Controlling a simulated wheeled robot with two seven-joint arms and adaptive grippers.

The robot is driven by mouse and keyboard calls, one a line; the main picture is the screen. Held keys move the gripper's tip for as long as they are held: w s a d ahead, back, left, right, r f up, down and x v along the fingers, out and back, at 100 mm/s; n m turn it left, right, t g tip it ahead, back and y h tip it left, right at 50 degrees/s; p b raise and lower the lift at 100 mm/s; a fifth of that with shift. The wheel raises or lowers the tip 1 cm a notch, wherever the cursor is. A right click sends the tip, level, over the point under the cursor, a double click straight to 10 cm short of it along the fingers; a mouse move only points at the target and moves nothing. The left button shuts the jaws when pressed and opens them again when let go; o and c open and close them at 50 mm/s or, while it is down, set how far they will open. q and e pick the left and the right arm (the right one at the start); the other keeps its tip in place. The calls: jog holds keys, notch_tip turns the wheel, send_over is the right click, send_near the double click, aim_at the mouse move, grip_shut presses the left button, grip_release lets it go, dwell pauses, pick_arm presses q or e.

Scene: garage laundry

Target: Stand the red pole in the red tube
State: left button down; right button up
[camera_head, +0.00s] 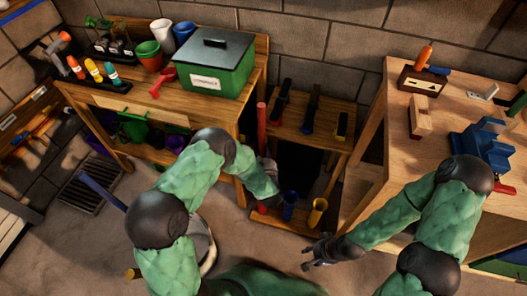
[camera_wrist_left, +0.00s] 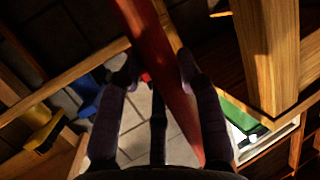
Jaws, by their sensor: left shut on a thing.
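The red pole (camera_head: 261,128) stands roughly upright at the left end of the low wooden rack. My left gripper (camera_head: 270,198) is at its lower part and shut on it. In the left wrist view the pole (camera_wrist_left: 160,55) runs between the fingers of this gripper (camera_wrist_left: 158,72). The red tube (camera_head: 262,208) is low on the rack, partly hidden by my left gripper. I cannot tell whether the pole's lower end is inside it. My right gripper (camera_head: 308,252) is empty with its fingers apart, to the right above the floor.
A blue tube (camera_head: 289,203) and a yellow tube (camera_head: 317,210) stand beside the red tube. A workbench (camera_head: 375,125) is close on the right. A table with a green box (camera_head: 215,72) is on the left. A blue pole (camera_head: 100,188) leans at the left.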

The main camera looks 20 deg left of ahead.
pick_arm(q)
jog(key=shift+f, duration=2.5)
jog(key=c, duration=0.7)
grip_release()
jog(key=shift+c, duration=0.2)
jog(key=shift+f, duration=0.1)
jog(key=v, duration=1.2)
